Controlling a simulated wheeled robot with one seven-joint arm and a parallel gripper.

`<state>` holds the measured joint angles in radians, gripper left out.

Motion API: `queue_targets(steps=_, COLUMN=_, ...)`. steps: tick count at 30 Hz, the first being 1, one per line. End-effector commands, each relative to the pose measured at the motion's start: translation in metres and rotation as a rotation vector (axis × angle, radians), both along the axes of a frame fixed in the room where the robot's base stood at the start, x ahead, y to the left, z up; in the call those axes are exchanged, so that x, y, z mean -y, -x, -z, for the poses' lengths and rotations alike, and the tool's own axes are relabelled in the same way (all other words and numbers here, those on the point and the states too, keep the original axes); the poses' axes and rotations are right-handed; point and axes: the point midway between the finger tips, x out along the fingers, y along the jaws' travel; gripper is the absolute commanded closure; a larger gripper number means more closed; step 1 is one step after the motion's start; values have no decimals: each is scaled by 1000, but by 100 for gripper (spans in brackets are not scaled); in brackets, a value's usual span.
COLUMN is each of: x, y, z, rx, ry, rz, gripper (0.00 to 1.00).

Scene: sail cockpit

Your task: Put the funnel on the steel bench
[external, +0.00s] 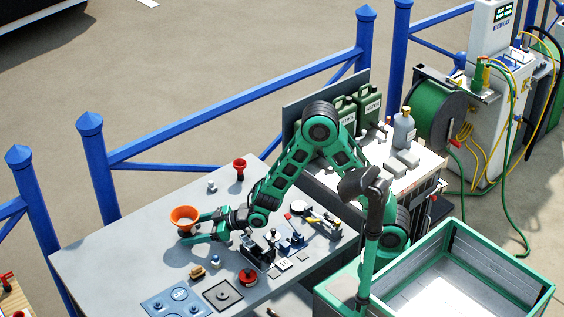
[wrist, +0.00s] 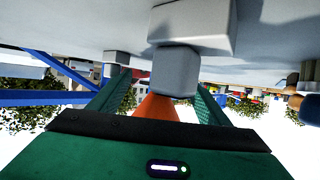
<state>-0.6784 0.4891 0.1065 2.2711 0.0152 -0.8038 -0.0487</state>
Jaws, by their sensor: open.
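The orange funnel (external: 184,214) is at the left part of the grey bench top (external: 110,252) in the external view, wide mouth up. My gripper (external: 190,231) is open there, its green fingers close around or beside the funnel. In the wrist view, where the bench top is at the upper edge, an orange cone (wrist: 157,108) shows between the two open fingers (wrist: 158,95). A grey block-like piece (wrist: 176,70) adjoins the cone. Whether the fingers touch the funnel cannot be told, and its lower part is hidden.
Tools and fittings, including a red-topped round part (external: 248,277), crowd the front right. Green cans (external: 368,104) stand on a second worktop. The bench's left end is clear.

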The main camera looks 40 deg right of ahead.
Motion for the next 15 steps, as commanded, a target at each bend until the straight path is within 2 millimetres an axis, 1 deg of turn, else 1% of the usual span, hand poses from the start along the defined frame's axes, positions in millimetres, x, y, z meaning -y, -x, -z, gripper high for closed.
queue_targets(steps=6, x=-1, y=-1, z=0, rx=0, ry=0, rz=0, gripper=30)
queue_targets(steps=7, x=-1, y=-1, z=0, rx=0, ry=0, rz=0, gripper=32)
queue_targets(steps=8, x=-1, y=-1, z=0, rx=0, ry=0, rz=0, gripper=39)
queue_targets(steps=9, x=-1, y=-1, z=0, rx=0, ry=0, rz=0, gripper=49)
queue_targets(steps=12, x=-1, y=-1, z=0, rx=0, ry=0, rz=0, gripper=71)
queue_targets(steps=14, x=-1, y=-1, z=0, rx=1, ry=-1, rz=0, gripper=71)
queue_targets(steps=15, x=-1, y=-1, z=0, rx=1, ry=-1, rz=0, gripper=75)
